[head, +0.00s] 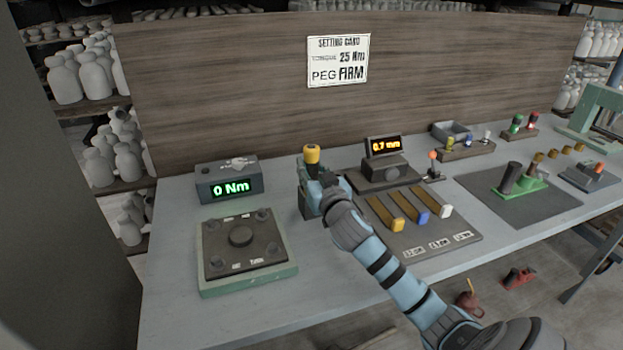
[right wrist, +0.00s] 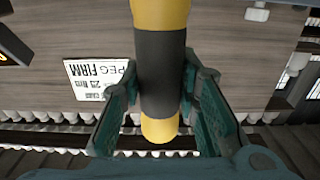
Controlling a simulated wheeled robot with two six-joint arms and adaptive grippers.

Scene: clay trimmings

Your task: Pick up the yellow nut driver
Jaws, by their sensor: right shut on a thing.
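The yellow nut driver (head: 312,153) stands upright near the middle of the bench, its yellow top showing above my right gripper (head: 315,182). In the right wrist view the nut driver (right wrist: 160,12) has yellow ends and a dark grey grip band. My right gripper (right wrist: 161,78) is shut on it, with green fingers on both sides of the dark band. The lower part of the driver is hidden by the gripper in the head view. I cannot tell whether it is clear of the dark block below. My left gripper is not in view.
A torque display (head: 230,181) reading 0 Nm and a square fixture (head: 246,266) stand to the left. A gauge (head: 383,168) and a grey board (head: 440,243) with colored sliders lie to the right. A setting card (head: 338,61) hangs behind.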

